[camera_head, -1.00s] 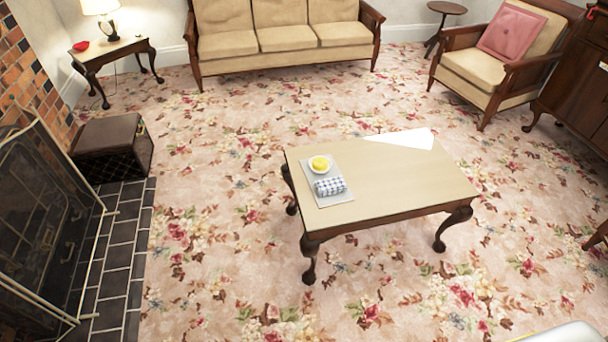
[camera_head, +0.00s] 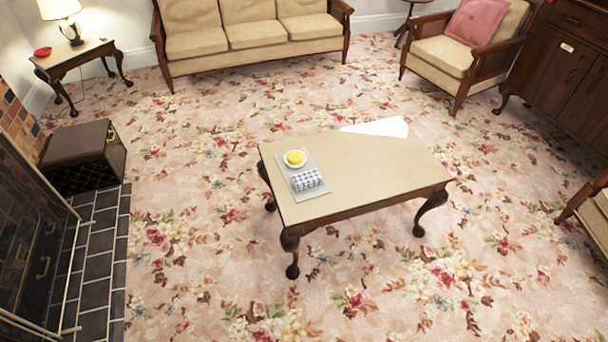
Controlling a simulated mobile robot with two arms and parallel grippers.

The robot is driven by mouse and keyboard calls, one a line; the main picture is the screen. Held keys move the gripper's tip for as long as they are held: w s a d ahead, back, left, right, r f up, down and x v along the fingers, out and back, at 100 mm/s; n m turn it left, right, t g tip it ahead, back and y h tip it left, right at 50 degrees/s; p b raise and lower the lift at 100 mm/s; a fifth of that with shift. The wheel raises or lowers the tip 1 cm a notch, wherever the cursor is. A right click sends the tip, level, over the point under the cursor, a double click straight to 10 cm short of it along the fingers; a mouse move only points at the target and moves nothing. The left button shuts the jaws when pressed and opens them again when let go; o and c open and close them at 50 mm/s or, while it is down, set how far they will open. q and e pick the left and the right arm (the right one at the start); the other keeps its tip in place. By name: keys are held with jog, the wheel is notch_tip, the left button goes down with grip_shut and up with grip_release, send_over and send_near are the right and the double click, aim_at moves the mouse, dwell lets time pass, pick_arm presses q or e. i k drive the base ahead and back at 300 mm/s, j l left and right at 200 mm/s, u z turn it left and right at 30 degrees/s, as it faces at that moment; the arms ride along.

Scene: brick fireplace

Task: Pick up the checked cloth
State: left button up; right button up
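The checked cloth (camera_head: 308,180) is a small rolled or folded bundle in blue-grey and white. It lies on a light grey mat (camera_head: 316,192) at the left end of the low wooden coffee table (camera_head: 370,172). A small white bowl or plate with something yellow (camera_head: 295,158) sits on the same mat, just behind the cloth. Neither of my grippers shows in the head view.
A white flat sheet (camera_head: 378,127) lies at the table's back edge. Behind stand a sofa (camera_head: 255,38) and an armchair (camera_head: 455,55). A dark box (camera_head: 85,155) and the fireplace hearth (camera_head: 98,265) are at left. Carpet around the table is open.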

aim_at(301, 181)
jog(key=i+l+u, duration=0.1)
jog(key=i+l, duration=0.15)
jog(key=i+l+u, duration=0.25)
jog(key=i+l, duration=0.25)
jog(key=l, duration=0.2)
jog(key=i+l+u, duration=0.1)
jog(key=i+l, duration=0.15)
jog(key=i+l+u, duration=0.15)
jog(key=l, duration=0.3)
jog(key=i+l+u, duration=0.1)
jog(key=i+l, duration=0.15)
jog(key=l, duration=0.15)
